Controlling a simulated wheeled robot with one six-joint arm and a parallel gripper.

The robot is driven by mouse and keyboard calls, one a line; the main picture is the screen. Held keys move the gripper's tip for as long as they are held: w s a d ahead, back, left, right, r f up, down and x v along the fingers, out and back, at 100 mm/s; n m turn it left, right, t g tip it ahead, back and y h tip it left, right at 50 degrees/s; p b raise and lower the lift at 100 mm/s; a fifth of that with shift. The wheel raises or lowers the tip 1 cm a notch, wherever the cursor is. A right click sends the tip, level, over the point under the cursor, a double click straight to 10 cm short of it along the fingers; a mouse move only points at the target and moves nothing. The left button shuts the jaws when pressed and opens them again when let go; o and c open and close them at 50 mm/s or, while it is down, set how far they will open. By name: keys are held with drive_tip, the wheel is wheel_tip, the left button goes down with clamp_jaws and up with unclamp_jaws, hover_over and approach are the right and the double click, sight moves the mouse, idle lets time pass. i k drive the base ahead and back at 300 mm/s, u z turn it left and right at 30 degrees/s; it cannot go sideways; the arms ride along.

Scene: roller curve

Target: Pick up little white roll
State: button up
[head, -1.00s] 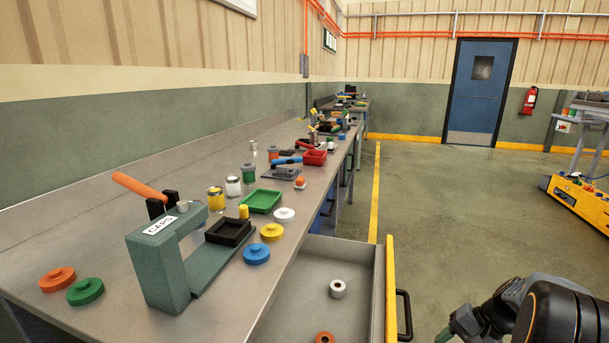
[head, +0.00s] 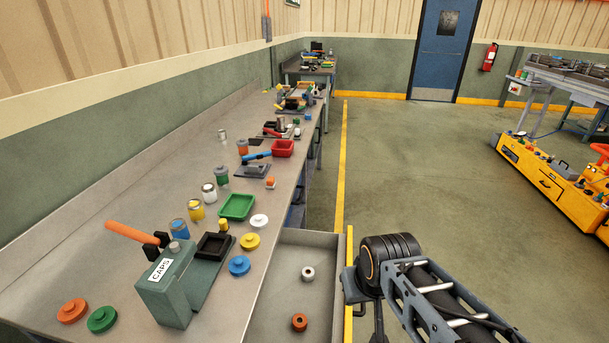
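The little white roll (head: 308,268) stands on the floor of the open grey drawer (head: 290,291), near its far part. It shows a dark hole in its top. A small orange roll (head: 299,322) stands in the same drawer, nearer to me. My arm is to the right of the drawer, with its black joint close to the drawer's yellow front edge. Nothing covers the white roll.
The drawer's yellow front (head: 349,291) stands upright beside my arm. The bench (head: 130,235) to the left holds a green caps press (head: 172,290), coloured caps, jars and a green tray (head: 237,207). Clear floor lies beyond the drawer.

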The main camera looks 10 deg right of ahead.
sight(307, 272)
drive_tip(key=u, duration=2)
drive_tip(key=k, duration=0.85)
drive_tip(key=z, duration=1.5)
drive_tip(key=i, duration=0.5)
drive_tip(key=z, duration=0.05)
